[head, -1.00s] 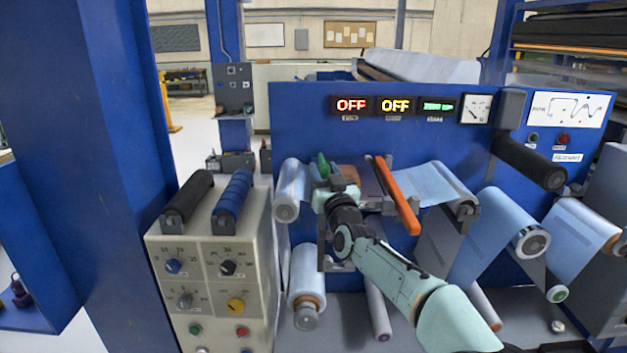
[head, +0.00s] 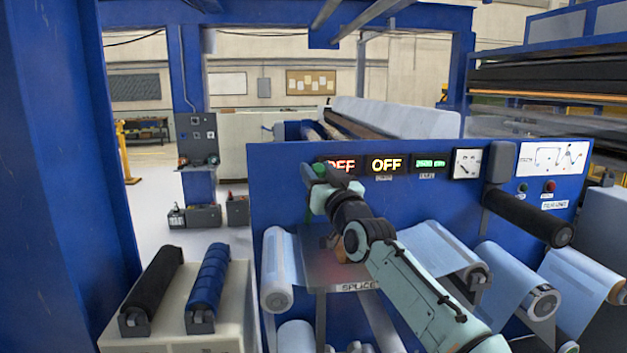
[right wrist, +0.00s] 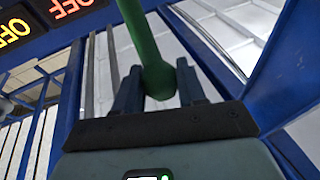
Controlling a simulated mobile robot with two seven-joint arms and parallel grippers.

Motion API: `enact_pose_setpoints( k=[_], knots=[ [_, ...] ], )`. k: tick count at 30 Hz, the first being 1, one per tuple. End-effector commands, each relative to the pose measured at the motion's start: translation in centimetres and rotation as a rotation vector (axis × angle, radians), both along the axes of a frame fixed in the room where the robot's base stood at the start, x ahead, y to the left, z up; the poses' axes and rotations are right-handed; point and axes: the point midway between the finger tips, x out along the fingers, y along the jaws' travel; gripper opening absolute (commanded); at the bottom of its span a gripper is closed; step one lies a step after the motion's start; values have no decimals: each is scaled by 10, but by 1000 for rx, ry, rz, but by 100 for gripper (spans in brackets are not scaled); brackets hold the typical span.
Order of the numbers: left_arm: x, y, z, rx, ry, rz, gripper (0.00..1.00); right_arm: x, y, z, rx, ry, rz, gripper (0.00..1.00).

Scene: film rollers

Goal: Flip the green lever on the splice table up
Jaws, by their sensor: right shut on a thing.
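The green lever (right wrist: 143,35) runs between the two fingers of my right gripper (right wrist: 158,88) in the right wrist view. My right gripper is shut on it. In the head view my right gripper (head: 315,175) is raised above the splice table (head: 357,287), in front of the blue panel by the left red display. Only a small green part of the lever (head: 319,169) shows there, and my gripper and arm hide most of it. The splice table is a grey plate with a "SPLICE" label on its front edge. My left gripper is not in view.
The blue panel (head: 280,205) stands close behind my gripper, with the lit displays (head: 386,165) along its top. A black roller (head: 528,217) juts out at the right. A console with black and blue rollers (head: 208,285) stands at the left. Film rollers crowd the right side.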

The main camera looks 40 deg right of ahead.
Motion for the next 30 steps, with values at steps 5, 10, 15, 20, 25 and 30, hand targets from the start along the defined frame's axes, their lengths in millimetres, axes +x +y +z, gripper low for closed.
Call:
enact_pose_setpoints(
  k=[5, 10, 15, 20, 25, 30],
  knots=[
    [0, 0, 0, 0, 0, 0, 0, -2, -1, 6, -1, -11, -1, 0],
    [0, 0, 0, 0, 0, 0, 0, -3, -1, 8, -2, -16, -2, 0],
    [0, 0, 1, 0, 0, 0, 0, -3, -1, 10, -3, -19, -2, 56],
    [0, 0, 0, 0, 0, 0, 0, -3, -1, 7, -1, -13, -2, 64],
    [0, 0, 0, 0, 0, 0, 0, -3, -1, 5, -1, -9, -2, 64],
    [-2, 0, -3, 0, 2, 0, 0, -12, 1, 2, 0, -8, -2, 64]
  ],
)
